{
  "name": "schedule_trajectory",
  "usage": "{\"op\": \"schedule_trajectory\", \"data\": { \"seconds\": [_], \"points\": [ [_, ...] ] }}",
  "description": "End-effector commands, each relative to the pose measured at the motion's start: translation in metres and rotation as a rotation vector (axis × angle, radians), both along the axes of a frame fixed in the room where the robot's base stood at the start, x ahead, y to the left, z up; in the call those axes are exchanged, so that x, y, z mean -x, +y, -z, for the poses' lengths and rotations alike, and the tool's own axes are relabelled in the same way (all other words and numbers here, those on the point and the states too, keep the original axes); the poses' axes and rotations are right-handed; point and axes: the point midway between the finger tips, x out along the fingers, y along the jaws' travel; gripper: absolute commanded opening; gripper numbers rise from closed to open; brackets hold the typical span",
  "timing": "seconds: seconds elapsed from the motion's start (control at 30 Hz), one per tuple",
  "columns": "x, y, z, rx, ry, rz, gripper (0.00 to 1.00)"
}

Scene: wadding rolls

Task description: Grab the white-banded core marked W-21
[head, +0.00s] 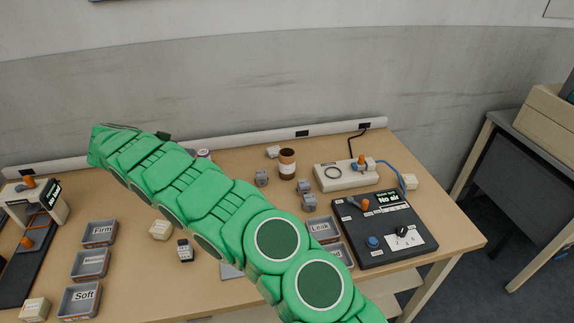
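I cannot pick out the white-banded core marked W-21, because no small marking is readable. A small grey-and-white piece with dark print (185,251) sits on the table left of my green arm. Small grey pieces (262,178) stand on the table right of the arm, with others nearby (304,187) and just in front (309,203). A round-topped item (204,153) shows partly behind the arm. My arm crosses the middle of the head view from lower right to upper left and hides part of the table. I do not see my gripper's fingers.
Grey trays, including Firm (99,232) and Soft (79,299), line the left; a Leak tray (323,229) is right of my arm. A brown jar (287,164), a beige device (345,175) and a black "No air" panel (384,228) stand right.

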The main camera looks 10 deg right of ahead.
Motion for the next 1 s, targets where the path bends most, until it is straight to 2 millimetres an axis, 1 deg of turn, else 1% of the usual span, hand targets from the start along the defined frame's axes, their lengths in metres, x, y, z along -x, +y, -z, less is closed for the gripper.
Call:
{"op": "schedule_trajectory", "data": {
  "seconds": [0.03, 0.2, 0.33, 0.6, 0.83, 1.0],
  "points": [
    [-0.001, 0.000, -0.012, -0.003, -0.005, 0.001, 0.89],
    [-0.001, 0.001, -0.053, -0.006, -0.006, -0.001, 0.89],
    [0.000, 0.000, -0.074, -0.003, -0.003, 0.000, 0.89],
    [-0.001, 0.001, -0.101, -0.004, -0.004, -0.002, 0.89],
    [-0.006, -0.036, -0.088, -0.043, 0.054, 0.048, 0.89],
    [-0.010, -0.073, -0.077, -0.092, 0.107, 0.099, 0.89]
  ]
}}
